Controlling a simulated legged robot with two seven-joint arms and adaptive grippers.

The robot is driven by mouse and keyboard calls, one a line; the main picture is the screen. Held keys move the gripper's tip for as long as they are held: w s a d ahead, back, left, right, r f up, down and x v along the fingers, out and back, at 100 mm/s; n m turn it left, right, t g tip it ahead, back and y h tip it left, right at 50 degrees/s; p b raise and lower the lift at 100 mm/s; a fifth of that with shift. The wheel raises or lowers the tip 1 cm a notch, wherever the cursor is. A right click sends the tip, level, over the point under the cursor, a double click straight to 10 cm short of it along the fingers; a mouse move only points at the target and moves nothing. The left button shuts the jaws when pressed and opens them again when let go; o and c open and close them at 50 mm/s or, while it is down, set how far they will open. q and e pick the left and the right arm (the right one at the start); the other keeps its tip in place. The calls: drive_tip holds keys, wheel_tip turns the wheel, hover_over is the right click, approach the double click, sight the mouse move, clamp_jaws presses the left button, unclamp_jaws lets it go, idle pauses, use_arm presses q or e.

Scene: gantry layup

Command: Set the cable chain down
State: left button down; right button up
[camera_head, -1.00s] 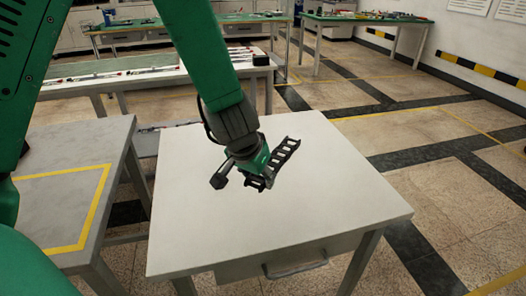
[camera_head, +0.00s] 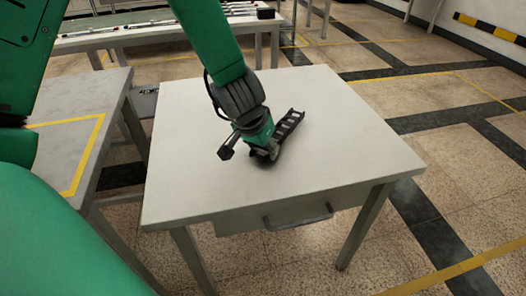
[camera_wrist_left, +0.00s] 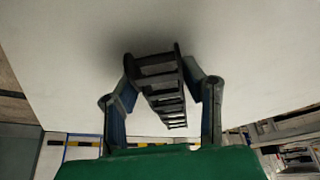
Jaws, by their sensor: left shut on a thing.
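The black cable chain (camera_head: 288,126) is a ladder-like strip of links at the middle of the white table (camera_head: 200,185). My left gripper (camera_head: 262,158) is shut on its near end, and the rest sticks out to the upper right. In the left wrist view the chain (camera_wrist_left: 160,88) runs between the two fingers of my left gripper (camera_wrist_left: 163,85), with the pale tabletop close behind it. I cannot tell whether the chain touches the table. My right gripper is not in view.
A grey table (camera_head: 60,150) with a yellow taped outline stands at the left, beside the white table. The white table has a drawer with a handle (camera_head: 298,218) at its front. Another bench (camera_head: 150,28) stands behind. The tabletop around the chain is clear.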

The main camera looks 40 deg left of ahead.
use_arm(q)
drive_tip(key=shift+d+r, duration=0.1)
drive_tip(key=shift+r, duration=0.1)
drive_tip(key=shift+a+f, duration=0.25)
drive_tip(key=shift+f, duration=0.3)
drive_tip(key=shift+s+f, duration=0.15)
drive_tip(key=c, duration=1.3)
unclamp_jaws()
drive_tip(key=o, duration=0.3)
drive_tip(key=shift+d, duration=0.15)
